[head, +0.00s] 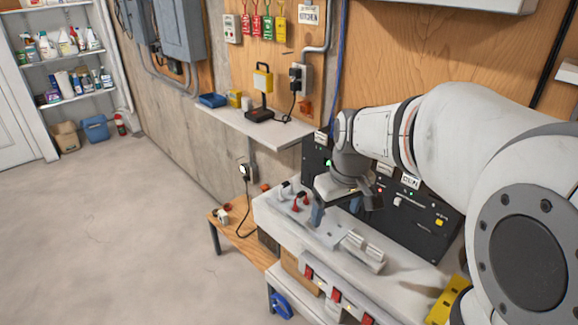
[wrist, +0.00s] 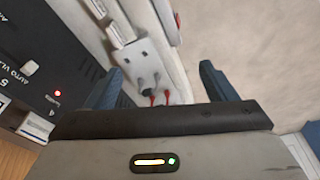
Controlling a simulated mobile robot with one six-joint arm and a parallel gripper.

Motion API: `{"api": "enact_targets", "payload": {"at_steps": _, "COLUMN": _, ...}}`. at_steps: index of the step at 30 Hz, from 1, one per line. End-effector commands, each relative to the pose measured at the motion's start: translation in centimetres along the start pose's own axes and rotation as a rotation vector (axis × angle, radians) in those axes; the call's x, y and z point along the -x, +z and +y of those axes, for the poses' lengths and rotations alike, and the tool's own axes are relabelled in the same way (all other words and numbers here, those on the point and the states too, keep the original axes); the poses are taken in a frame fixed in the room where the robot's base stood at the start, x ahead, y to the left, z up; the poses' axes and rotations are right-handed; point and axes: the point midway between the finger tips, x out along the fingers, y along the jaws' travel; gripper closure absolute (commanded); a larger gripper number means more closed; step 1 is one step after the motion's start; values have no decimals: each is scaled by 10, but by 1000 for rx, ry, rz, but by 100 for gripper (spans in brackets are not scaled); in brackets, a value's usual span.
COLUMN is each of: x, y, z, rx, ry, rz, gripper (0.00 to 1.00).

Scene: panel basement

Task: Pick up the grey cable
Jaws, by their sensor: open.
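The grey cable is hard to single out. A small grey lead or plug (head: 284,189) stands at the left end of the white bench beside red leads (head: 300,201). In the wrist view, a short grey piece (wrist: 157,79) shows on a pale grey plate (wrist: 143,57) between my fingers, with red leads next to it. I cannot tell if either is the grey cable. My gripper (head: 345,203) is open and empty above the bench, right of the red leads. Its blue fingers (wrist: 164,82) show spread, and its body hides part of the bench.
A black panel (head: 415,205) with lit indicators stands behind the white bench (head: 405,277). A wooden stool-like table (head: 243,243) with a black cord is left of it. A wall shelf (head: 250,125) holds a yellow lamp (head: 262,85). The floor at left is clear.

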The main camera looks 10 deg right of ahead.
Motion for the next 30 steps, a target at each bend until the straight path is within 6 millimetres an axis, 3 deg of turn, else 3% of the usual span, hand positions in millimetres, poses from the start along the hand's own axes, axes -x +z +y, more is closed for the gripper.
{"api": "enact_targets", "payload": {"at_steps": 1, "x": -9, "y": -21, "z": 7, "rx": 42, "ry": -11, "rz": -16, "gripper": 22}}
{"api": "enact_targets", "payload": {"at_steps": 6, "x": -39, "y": -78, "z": 28, "rx": 184, "ry": -43, "rz": -44, "gripper": 22}}
{"api": "enact_targets", "payload": {"at_steps": 12, "x": -68, "y": -115, "z": 43, "rx": 287, "ry": -67, "rz": -58, "gripper": 22}}
{"api": "enact_targets", "payload": {"at_steps": 17, "x": -80, "y": -123, "z": 46, "rx": 315, "ry": -75, "rz": -62, "gripper": 22}}
{"api": "enact_targets", "payload": {"at_steps": 30, "x": -135, "y": -114, "z": 38, "rx": 314, "ry": -77, "rz": -66, "gripper": 22}}
